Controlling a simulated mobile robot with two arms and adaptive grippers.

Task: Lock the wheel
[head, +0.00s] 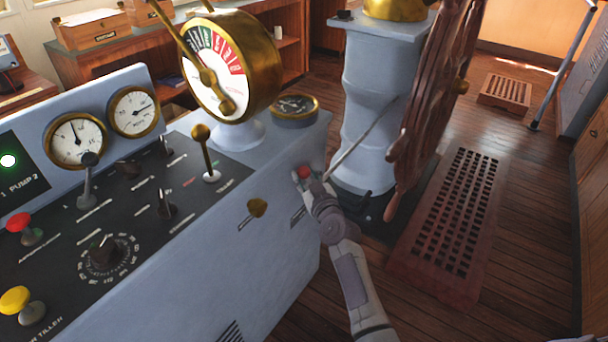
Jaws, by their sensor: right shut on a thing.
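The wooden ship's wheel (432,95) stands at upper centre right, seen nearly edge-on, on a pale blue pedestal (370,90). A small red knob (304,171) is at the right end of the console. My right gripper (303,177) is shut on the red knob, its fingers around it. A thin grey rod (352,146) slants from beside the gripper up across the pedestal towards the wheel. I cannot tell for sure whether the knob is joined to this rod, as the gripper hides that part. My left gripper is out of view.
The blue console (265,265) fills the left, with dials, levers, a brass engine telegraph (232,65), and red (20,221) and yellow (15,299) knobs.

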